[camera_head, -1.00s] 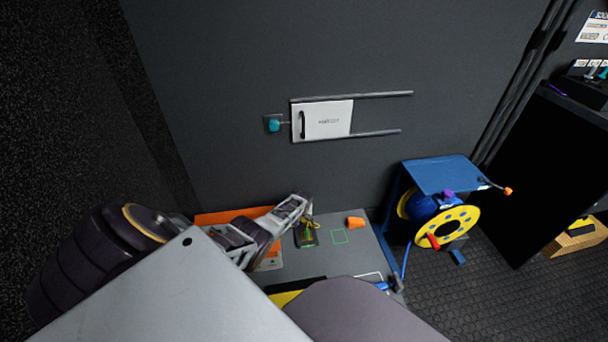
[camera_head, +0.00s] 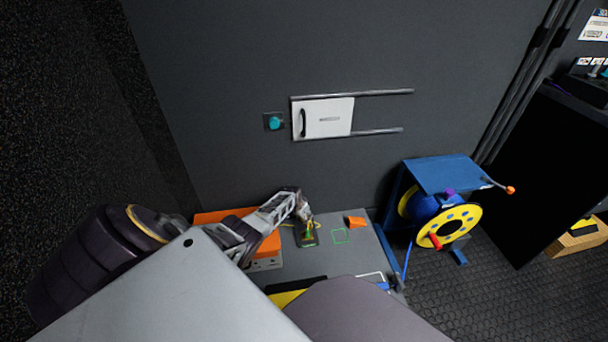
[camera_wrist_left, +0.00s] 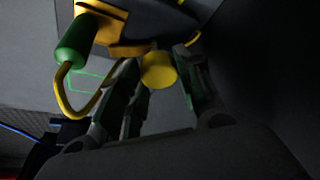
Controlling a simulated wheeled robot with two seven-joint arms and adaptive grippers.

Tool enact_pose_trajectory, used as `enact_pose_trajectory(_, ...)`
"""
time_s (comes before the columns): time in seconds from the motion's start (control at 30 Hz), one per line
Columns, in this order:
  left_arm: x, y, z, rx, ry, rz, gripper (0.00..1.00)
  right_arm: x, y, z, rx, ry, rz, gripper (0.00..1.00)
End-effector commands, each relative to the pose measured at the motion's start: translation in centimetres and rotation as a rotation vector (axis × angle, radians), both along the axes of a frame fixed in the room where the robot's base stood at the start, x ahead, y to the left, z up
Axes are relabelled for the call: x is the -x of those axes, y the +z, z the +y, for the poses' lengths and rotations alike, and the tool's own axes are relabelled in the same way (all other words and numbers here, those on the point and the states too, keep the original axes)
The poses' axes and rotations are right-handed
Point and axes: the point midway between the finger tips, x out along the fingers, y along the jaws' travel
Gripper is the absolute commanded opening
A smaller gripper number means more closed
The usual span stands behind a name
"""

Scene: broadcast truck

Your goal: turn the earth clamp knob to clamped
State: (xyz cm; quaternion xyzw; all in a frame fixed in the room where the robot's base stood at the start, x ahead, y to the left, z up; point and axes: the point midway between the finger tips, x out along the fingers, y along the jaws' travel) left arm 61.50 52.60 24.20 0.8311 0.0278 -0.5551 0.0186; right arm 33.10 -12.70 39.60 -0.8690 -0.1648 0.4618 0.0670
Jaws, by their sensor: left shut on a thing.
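The earth clamp (camera_head: 309,240) is a small dark, yellow and green fixture on the grey bench top. In the left wrist view the clamp body (camera_wrist_left: 115,28) is yellow, with a green sleeve and a curved yellow cable. Its round yellow knob (camera_wrist_left: 159,72) shows between the fingers of my left gripper (camera_wrist_left: 162,88). The gripper partly hides the clamp, and I cannot read the knob's setting. My right gripper is not in view.
An orange case (camera_head: 225,214) lies left of the clamp, under my arm. A small orange block (camera_head: 355,221) and a green outlined square (camera_head: 341,236) are to its right. A blue cable-reel stand (camera_head: 443,174) stands right of the bench. A dark wall (camera_head: 230,60) rises behind.

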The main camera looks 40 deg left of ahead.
Motion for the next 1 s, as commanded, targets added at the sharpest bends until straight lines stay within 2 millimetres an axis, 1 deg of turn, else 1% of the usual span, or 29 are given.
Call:
enact_pose_trajectory(0.3,0.0,-0.2,0.1,-0.001,-0.172,0.001,0.11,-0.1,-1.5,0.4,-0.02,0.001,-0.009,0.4)
enact_pose_trajectory(0.6,0.1,-0.2,0.2,0.0,-0.301,0.002,0.11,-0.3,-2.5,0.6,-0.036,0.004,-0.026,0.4)
enact_pose_trajectory(1.0,0.1,-0.1,0.1,0.0,-0.355,0.002,0.11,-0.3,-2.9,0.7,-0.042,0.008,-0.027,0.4)
